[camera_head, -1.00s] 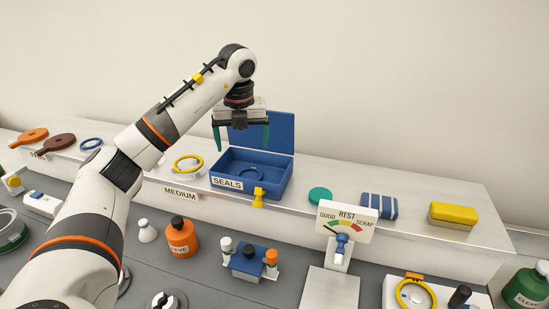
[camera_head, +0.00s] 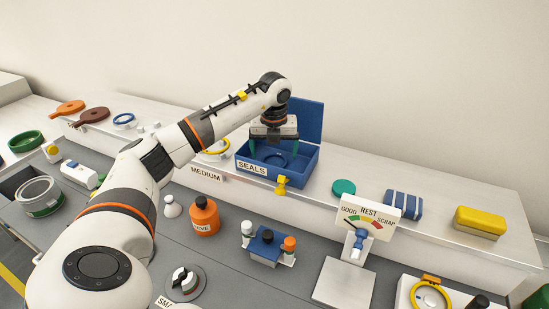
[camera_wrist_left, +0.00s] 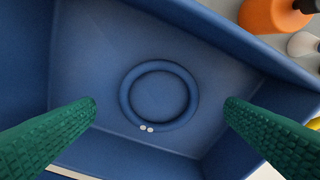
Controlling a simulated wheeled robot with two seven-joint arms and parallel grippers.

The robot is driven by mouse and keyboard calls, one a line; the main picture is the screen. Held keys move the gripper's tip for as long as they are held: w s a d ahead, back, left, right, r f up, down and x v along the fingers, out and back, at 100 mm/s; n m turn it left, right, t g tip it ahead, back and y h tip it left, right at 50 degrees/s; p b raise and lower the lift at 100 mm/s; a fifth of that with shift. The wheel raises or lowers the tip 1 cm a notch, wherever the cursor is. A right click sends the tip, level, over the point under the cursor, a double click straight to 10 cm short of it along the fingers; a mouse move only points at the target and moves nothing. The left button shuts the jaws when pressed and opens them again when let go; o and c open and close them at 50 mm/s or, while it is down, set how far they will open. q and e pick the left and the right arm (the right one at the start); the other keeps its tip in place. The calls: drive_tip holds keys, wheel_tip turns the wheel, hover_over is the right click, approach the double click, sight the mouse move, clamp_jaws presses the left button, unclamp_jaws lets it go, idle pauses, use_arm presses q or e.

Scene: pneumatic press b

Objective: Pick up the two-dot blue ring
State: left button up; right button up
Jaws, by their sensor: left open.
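The blue ring (camera_wrist_left: 190,97) lies flat on the floor of the blue SEALS box (camera_head: 305,165). Two white dots show side by side on its near edge in the left wrist view. My left gripper (camera_head: 274,150) is over the box, pointing down. Its green fingers are open and empty, one on each side of the ring in the left wrist view (camera_wrist_left: 161,104), apart from it. My right gripper is not in view.
The box's raised lid (camera_head: 309,118) stands behind my gripper. A yellow latch (camera_head: 282,184) is at the box front.

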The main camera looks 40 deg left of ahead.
use_arm(q)
drive_tip(key=shift+w+f, duration=0.1)
drive_tip(key=shift+f, duration=0.85)
drive_tip(key=shift+c, duration=0.3)
drive_tip(key=c, duration=1)
drive_tip(key=shift+r, duration=0.15)
